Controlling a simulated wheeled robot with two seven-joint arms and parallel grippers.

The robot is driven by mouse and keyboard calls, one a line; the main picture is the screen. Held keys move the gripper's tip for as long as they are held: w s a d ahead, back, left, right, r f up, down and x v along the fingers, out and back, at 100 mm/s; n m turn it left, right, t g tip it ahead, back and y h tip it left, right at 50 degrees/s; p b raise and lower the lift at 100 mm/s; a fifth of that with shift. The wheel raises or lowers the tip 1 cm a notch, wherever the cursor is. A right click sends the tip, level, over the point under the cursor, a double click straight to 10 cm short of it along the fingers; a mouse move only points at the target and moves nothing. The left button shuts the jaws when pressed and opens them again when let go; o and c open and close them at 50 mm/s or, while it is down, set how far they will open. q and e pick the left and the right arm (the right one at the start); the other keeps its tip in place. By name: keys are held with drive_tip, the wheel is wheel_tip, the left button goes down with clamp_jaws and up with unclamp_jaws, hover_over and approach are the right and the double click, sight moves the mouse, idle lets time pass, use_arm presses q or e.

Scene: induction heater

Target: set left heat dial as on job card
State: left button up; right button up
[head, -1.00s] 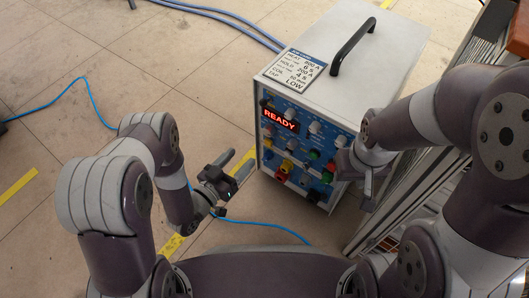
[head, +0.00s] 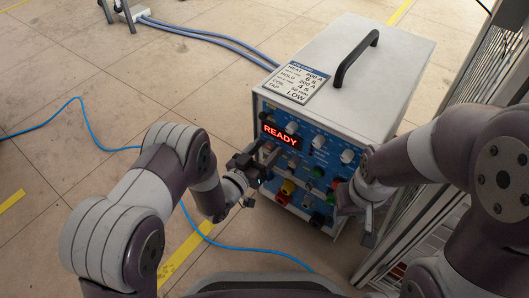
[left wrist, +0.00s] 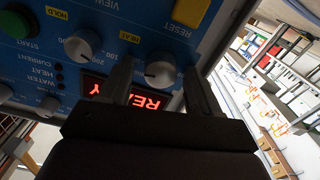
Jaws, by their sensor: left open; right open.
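The grey induction heater (head: 385,65) has a blue front panel with a lit red READY display (head: 280,135). The job card (head: 303,80) lies on its top front edge; HEAT, HOLD, COIL and TAP LOW show, but the figures are too small to read surely. In the left wrist view the heat dial (left wrist: 160,72), a grey knob with a white pointer, sits between the two fingers of my left gripper (left wrist: 160,88). The fingers are apart; contact is unclear. In the head view my left gripper (head: 262,166) hides part of the panel. My right gripper (head: 368,220) is open near the panel's right edge.
The hold dial (left wrist: 83,45), green start button (left wrist: 14,24) and yellow reset button (left wrist: 187,10) are close by. A black handle (head: 357,58) stands on the heater. A mesh fence (head: 470,75) is at the right. A blue cable (head: 235,247) crosses the floor.

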use_arm(q)
drive_tip(key=c, duration=1.1)
drive_tip(key=shift+o, duration=0.3)
drive_tip(key=n+p, duration=0.2)
drive_tip(key=n, duration=0.1)
drive_tip(key=shift+r+p, duration=0.1)
drive_tip(key=shift+p, duration=0.3)
drive_tip(key=n+p, duration=0.2)
drive_tip(key=n, duration=0.1)
drive_tip(key=shift+a+n, duration=0.1)
drive_tip(key=shift+n, duration=0.2)
drive_tip(key=shift+f+n, duration=0.25)
drive_tip(key=shift+n, duration=0.35)
drive_tip(key=shift+p, duration=0.3)
drive_tip(key=o, duration=1)
